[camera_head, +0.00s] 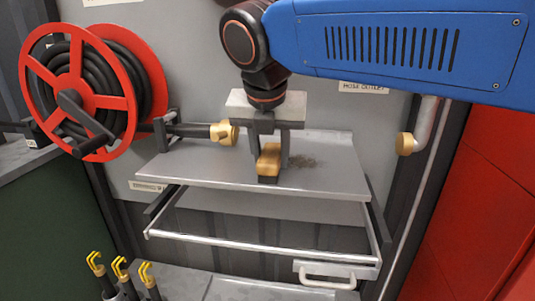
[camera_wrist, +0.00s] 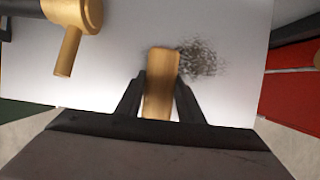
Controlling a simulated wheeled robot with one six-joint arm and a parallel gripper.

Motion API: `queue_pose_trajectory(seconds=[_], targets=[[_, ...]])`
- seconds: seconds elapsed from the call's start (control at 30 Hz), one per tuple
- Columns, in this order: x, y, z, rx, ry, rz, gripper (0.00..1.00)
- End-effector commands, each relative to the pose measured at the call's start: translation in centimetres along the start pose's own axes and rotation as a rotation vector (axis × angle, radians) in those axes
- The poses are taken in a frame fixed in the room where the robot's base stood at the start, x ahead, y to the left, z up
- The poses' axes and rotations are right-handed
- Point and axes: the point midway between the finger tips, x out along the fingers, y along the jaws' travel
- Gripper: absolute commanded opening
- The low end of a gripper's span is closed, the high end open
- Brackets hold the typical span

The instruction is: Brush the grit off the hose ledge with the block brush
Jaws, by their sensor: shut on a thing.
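The block brush (camera_head: 268,160) has a tan wooden body with a dark lower part. My gripper (camera_head: 269,158) is shut on it, one finger on each side, above the middle of the hose ledge (camera_head: 335,178). In the wrist view the brush (camera_wrist: 161,85) stands between the two dark fingers (camera_wrist: 160,98). The grit (camera_head: 303,162) is a dark speckled patch on the grey ledge, just right of the brush. In the wrist view the grit (camera_wrist: 203,57) lies right of the brush's far end, close beside it. I cannot tell whether the bristles touch the ledge.
A brass nozzle (camera_head: 224,132) projects over the ledge's left part, near a red hose reel (camera_head: 95,85). An open frame with a handle (camera_head: 327,276) sits below the ledge. A brass-ended pipe (camera_head: 407,144) stands right. The ledge's right front is clear.

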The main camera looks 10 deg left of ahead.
Motion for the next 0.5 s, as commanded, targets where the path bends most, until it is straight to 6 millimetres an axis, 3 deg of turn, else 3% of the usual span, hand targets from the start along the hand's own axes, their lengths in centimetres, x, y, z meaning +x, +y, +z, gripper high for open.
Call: queue_pose_trajectory(seconds=[0.2,0.5], targets=[[-0.1,-1.2,0.1,0.002,-0.001,0.000,0.16],[0.5,-1.2,1.2,0.002,-0.001,-0.001,0.16]])
